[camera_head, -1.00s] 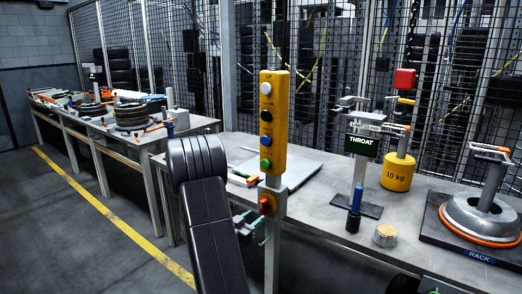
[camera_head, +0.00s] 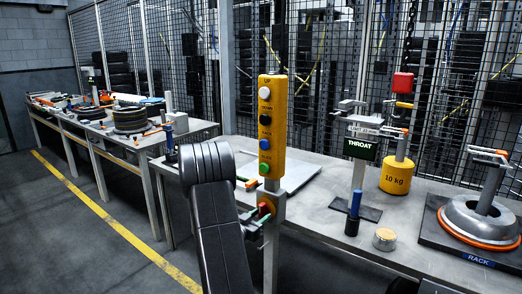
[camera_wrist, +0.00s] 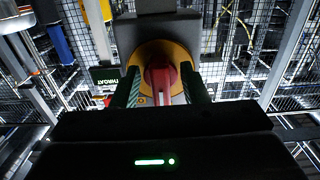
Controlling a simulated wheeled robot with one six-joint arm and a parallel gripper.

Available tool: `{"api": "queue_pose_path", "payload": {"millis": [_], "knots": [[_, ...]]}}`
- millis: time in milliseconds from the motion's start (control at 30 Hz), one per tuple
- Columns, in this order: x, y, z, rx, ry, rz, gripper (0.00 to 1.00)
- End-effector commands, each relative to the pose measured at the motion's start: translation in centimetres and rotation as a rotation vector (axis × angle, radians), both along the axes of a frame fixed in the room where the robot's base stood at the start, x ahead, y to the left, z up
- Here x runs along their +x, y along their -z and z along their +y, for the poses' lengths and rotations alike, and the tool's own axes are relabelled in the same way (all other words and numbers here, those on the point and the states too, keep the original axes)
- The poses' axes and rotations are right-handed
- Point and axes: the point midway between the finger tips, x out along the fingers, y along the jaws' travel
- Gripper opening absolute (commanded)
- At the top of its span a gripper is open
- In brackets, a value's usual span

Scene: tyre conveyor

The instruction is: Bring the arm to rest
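My gripper (camera_head: 252,218) is at the red rotary switch (camera_head: 266,207) on the post below the yellow button box (camera_head: 271,128). In the wrist view the switch's red handle (camera_wrist: 161,80) on its yellow round plate (camera_wrist: 160,50) lies between my two green fingers (camera_wrist: 163,88). The fingers stand apart, with a gap showing on each side of the handle, and hold nothing. My dark arm reaches up from the bottom of the head view and bends over toward the post. Whether the fingertips touch the yellow plate is unclear.
Behind the post is a metal bench with a THROAT stand (camera_head: 361,148), a yellow 10 kg weight (camera_head: 395,178), a small round tin (camera_head: 385,239) and the RACK fixture (camera_head: 478,221). Another bench with tyres (camera_head: 130,119) stands at left. A wire fence runs behind. The left floor is clear.

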Motion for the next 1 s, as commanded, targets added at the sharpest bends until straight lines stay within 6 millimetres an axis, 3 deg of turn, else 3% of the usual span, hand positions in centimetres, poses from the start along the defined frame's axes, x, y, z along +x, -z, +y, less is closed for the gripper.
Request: {"api": "queue_pose_path", "payload": {"millis": [700,1000], "knots": [[-10.7,0.0,7.8,0.001,-0.004,0.001,0.4],[-5.6,0.0,3.9,0.002,0.004,0.0,0.4]]}}
